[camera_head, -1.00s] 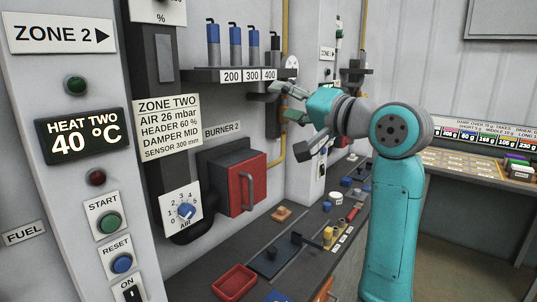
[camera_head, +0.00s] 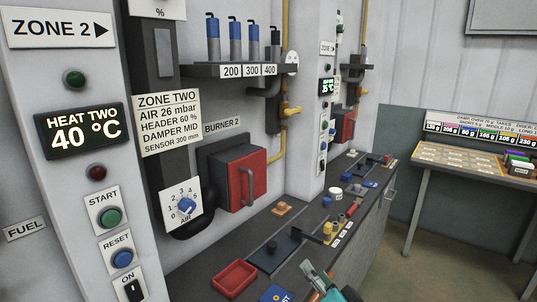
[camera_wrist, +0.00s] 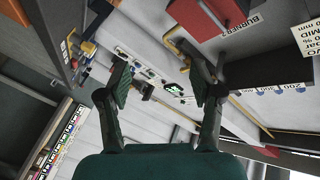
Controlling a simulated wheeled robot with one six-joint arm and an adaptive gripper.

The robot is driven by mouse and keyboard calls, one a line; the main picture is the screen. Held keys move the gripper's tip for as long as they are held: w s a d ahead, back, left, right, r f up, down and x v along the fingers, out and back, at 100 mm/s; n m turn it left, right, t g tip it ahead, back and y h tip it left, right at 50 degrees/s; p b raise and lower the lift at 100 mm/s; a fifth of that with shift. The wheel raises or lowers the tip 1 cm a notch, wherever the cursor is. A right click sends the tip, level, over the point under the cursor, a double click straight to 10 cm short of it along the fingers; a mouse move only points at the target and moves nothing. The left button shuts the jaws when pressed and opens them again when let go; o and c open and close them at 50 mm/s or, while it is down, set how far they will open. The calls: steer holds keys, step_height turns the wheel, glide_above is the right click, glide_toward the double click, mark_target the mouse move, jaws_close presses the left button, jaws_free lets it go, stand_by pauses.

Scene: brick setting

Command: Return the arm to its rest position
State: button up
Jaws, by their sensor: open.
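My gripper (camera_head: 314,272) shows at the bottom edge of the head view, low in front of the bench. Only its tip and a bit of my teal arm are in that picture; the rest of the arm is out of frame. In the wrist view my gripper (camera_wrist: 162,78) has its two dark fingers spread wide apart with nothing between them. It is open and empty.
A dark bench (camera_head: 300,233) runs along the wall with a red tray (camera_head: 235,278) near its front. A red burner box (camera_head: 246,181) and a rack (camera_head: 230,71) are on the wall. A side table (camera_head: 470,165) stands right; floor between is clear.

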steer(key=s+d+f+n+h, duration=0.1)
steer(key=s+d+f+h, duration=0.15)
steer(key=s+f, duration=0.75)
steer(key=s+d+f+h, duration=0.25)
steer(key=s+f, duration=0.45)
steer(key=s, duration=0.6)
steer(key=s+d+r+n+g, duration=0.1)
steer(key=s+n, duration=0.1)
steer(key=s, duration=1.1)
steer(key=s+d+r+n, duration=0.1)
steer(key=s+n, duration=0.1)
steer(key=s, duration=1.1)
steer(key=shift+r+n+g+h, duration=0.25)
steer(key=shift+n+g+h, duration=0.15)
